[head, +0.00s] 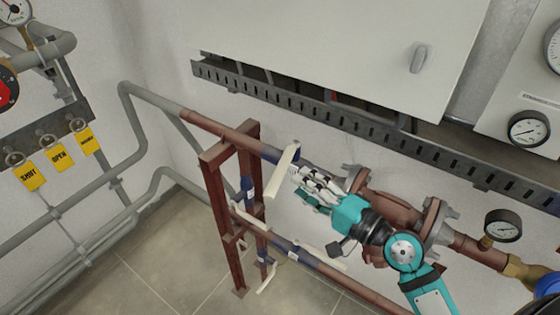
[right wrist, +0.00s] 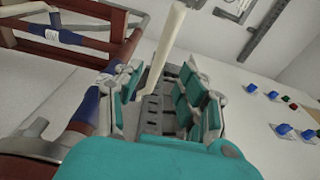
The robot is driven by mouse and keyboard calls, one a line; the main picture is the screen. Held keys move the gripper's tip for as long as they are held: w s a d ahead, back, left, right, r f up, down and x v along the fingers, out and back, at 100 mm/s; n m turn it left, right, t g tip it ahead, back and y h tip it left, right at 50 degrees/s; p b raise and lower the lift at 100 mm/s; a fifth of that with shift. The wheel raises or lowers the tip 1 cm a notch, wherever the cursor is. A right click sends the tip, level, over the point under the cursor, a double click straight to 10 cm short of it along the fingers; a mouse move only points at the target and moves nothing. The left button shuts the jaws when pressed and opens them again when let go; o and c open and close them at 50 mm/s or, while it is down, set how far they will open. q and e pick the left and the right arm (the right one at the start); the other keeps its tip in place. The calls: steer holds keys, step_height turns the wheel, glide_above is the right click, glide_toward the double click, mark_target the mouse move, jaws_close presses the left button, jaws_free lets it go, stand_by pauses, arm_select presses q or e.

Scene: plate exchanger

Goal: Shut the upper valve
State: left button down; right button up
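The upper valve has a long cream lever (head: 284,167) and sits on the blue section of the upper red-brown pipe. In the head view the lever lies across the pipe line. My right gripper (head: 306,188) is just right of the lever, its fingers pointing at it. In the right wrist view the lever (right wrist: 168,42) shows between the spread fingers of the right gripper (right wrist: 158,95), with visible gaps on both sides. Whether a finger touches it cannot be told. My left gripper is not in view.
A lower pipe with more cream levers (head: 318,258) runs below. A red-brown stand (head: 212,200) holds the pipes on the left. A grey cabinet (head: 340,40) and slotted rail (head: 300,108) are behind. A flanged fitting (head: 395,212) and gauge (head: 503,226) are to the right.

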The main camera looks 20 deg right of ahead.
mark_target(280, 170)
steer(key=p+x, duration=0.2)
steer(key=x, duration=0.5)
steer(key=shift+a, duration=0.1)
jaws_close()
steer(key=shift+f, duration=0.1)
